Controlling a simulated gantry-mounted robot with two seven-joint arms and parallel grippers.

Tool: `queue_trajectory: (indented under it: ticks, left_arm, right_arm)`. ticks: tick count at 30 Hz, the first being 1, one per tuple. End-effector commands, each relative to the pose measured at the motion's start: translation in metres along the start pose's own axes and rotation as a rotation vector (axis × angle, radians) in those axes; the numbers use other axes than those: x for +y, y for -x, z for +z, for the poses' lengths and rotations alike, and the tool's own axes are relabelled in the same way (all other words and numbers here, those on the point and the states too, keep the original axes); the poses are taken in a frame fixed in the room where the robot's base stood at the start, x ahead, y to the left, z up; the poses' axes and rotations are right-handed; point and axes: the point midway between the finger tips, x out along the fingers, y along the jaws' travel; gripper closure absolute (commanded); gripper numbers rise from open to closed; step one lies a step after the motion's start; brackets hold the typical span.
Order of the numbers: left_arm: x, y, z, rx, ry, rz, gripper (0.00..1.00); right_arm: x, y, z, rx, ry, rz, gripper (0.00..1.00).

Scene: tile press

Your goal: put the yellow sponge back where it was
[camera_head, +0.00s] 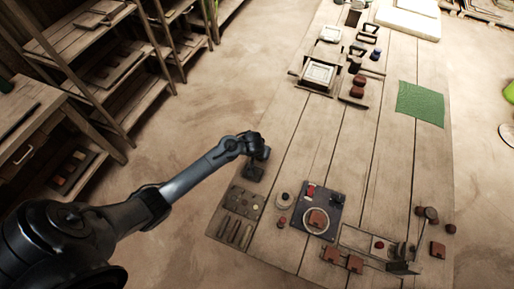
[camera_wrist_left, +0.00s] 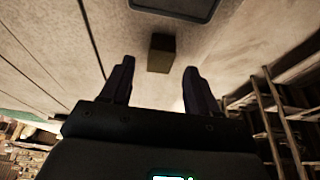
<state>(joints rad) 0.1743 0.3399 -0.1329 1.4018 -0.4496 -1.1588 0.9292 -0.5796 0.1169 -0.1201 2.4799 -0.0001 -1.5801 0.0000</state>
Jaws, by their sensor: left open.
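My left gripper (camera_head: 256,168) is over the near left edge of the plank table in the head view. In the left wrist view the left gripper (camera_wrist_left: 159,88) has its two dark fingers apart with nothing between the tips. A small olive-brown block (camera_wrist_left: 161,53), which looks like the yellow sponge in shade, lies ahead of the fingertips and roughly centred between them. It does not touch either finger. In the head view I cannot make out the sponge; the gripper may hide it. My right gripper is in neither view.
A dark press board (camera_head: 312,229) is to the right. A green mat (camera_head: 420,103) lies farther off. The middle planks are clear.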

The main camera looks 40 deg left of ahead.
Motion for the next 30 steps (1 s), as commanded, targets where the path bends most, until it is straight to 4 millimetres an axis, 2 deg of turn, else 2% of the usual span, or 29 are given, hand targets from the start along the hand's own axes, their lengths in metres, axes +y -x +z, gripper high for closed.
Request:
queue_trajectory:
  ticks: [1, 9, 17, 20, 23, 27, 30]
  left_arm:
    - [0.001, 0.014, -0.001, 0.000, 0.001, 0.003, 0.39]
    - [0.001, 0.061, -0.001, 0.001, 0.001, 0.003, 0.39]
    - [0.002, 0.088, 0.005, 0.000, -0.013, 0.002, 0.39]
    - [0.007, 0.099, 0.025, -0.002, -0.064, 0.003, 0.39]
    - [0.013, 0.118, 0.059, -0.005, -0.150, 0.011, 0.39]
    - [0.022, 0.161, 0.114, -0.019, -0.288, 0.042, 0.39]
    - [0.025, 0.196, 0.148, -0.033, -0.367, 0.074, 0.39]
  right_arm:
    - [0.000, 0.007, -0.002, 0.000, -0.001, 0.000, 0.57]
    - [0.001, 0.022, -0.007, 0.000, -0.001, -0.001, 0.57]
    - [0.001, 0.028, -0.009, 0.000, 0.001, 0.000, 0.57]
    - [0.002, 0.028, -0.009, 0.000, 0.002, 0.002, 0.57]
    - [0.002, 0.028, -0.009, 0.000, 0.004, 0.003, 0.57]
    - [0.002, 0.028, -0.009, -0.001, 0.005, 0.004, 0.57]
    - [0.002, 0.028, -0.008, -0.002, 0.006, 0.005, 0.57]
